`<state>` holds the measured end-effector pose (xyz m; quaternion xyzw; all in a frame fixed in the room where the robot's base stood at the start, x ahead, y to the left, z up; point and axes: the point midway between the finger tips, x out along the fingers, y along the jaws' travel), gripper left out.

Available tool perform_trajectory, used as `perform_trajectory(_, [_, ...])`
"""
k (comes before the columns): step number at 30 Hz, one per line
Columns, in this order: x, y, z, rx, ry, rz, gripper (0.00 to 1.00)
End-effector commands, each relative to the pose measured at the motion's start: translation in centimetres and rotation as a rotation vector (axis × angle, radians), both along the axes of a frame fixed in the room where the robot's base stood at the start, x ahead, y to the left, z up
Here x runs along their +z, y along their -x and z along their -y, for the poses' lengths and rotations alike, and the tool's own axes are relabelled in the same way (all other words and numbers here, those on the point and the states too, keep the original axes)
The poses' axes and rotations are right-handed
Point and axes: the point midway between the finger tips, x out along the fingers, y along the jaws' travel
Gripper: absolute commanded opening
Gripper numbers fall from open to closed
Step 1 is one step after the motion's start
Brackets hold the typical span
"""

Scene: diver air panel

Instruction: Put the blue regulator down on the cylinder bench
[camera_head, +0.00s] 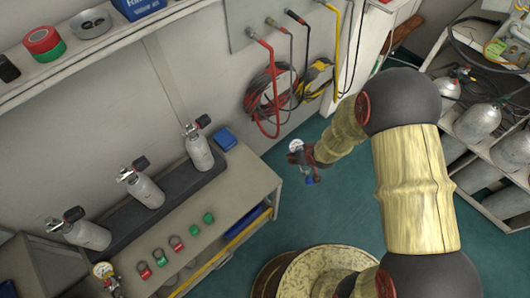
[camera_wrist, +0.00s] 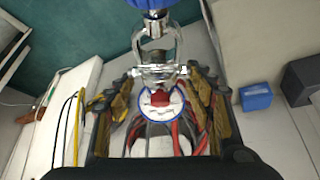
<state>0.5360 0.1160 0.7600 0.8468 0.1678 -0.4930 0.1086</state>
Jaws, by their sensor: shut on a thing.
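My gripper (camera_head: 302,159) is shut on the blue regulator (camera_head: 309,180) and holds it in the air, right of the cylinder bench (camera_head: 246,176) and apart from it. In the wrist view the regulator shows its metal yoke (camera_wrist: 157,50), a blue knob at the top edge and a blue-rimmed gauge between the fingers of my gripper (camera_wrist: 160,92). The fingers partly hide its body. The bench bears a dark rack (camera_head: 172,190) with three grey cylinders (camera_head: 198,150) lying tilted in it.
A blue box (camera_head: 224,139) sits at the bench's far end. Red and green ringed items (camera_head: 160,257) and another gauge (camera_head: 103,270) lie along the front. Bench top near the right end is clear. Hoses (camera_head: 270,95) hang on the wall; a cylinder shelf (camera_head: 480,130) stands right.

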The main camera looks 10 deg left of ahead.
Motion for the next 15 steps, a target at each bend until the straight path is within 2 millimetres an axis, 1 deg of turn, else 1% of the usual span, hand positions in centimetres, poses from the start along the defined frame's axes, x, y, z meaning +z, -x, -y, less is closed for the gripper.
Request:
perform_trajectory(1, [-1.6,-0.1,-1.5,0.053,-0.005,0.003,0.05])
perform_trajectory(4, [-3.6,-0.6,-4.7,0.162,-0.021,0.02,0.05])
perform_trajectory(7, [-5.0,-1.1,-8.2,0.278,-0.04,0.038,0.05])
perform_trajectory(9, [-5.4,-1.6,-10.6,0.351,-0.055,0.054,0.05])
perform_trajectory(12, [-5.2,-2.2,-13.1,0.424,-0.072,0.073,0.05])
perform_trajectory(15, [-4.7,-2.5,-14.5,0.456,-0.088,0.088,0.05])
